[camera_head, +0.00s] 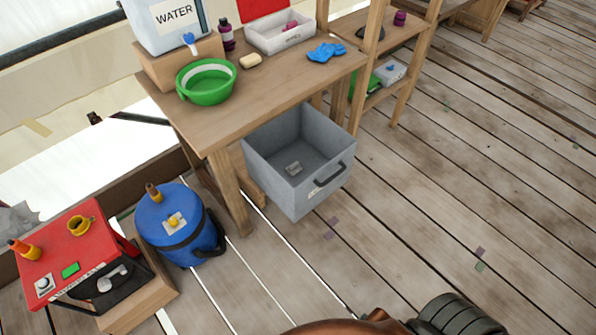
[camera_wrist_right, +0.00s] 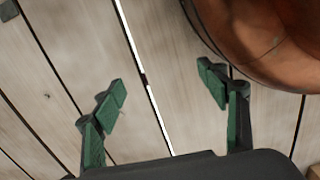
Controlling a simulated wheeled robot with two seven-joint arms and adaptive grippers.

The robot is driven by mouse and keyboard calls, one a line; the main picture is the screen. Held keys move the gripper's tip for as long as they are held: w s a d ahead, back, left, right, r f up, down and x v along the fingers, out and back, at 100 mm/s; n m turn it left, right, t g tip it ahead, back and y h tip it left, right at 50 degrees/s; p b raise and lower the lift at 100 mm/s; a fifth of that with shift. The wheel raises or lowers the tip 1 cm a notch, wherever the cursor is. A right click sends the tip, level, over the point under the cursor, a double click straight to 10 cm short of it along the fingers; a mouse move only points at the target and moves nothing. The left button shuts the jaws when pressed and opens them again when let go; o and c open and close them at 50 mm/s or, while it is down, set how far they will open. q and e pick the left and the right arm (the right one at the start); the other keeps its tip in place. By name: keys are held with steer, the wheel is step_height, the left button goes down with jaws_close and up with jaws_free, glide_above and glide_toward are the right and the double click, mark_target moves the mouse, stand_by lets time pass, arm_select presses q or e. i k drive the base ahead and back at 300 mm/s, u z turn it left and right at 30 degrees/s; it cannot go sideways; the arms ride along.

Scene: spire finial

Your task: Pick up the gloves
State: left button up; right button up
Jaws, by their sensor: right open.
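Blue gloves (camera_head: 326,52) lie bunched on the right end of the wooden table (camera_head: 215,128) in the head view. They sit just right of a white tray. My right gripper (camera_wrist_right: 165,90) shows in the right wrist view with its two green-padded fingers wide apart. Nothing is between them, and plank floor is behind them. The gloves do not show in the right wrist view. My left gripper is in neither view.
On the table are a green basin (camera_head: 206,97), a soap bar (camera_head: 250,61), a dark bottle (camera_head: 226,35), a white tray (camera_head: 281,34) and a water container (camera_head: 165,25). A grey bin (camera_head: 299,180) stands below. A blue drum (camera_head: 178,225) and red-topped box (camera_head: 76,250) are left.

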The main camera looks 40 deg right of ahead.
mark_target(323, 52)
steer(key=z, duration=1.3)
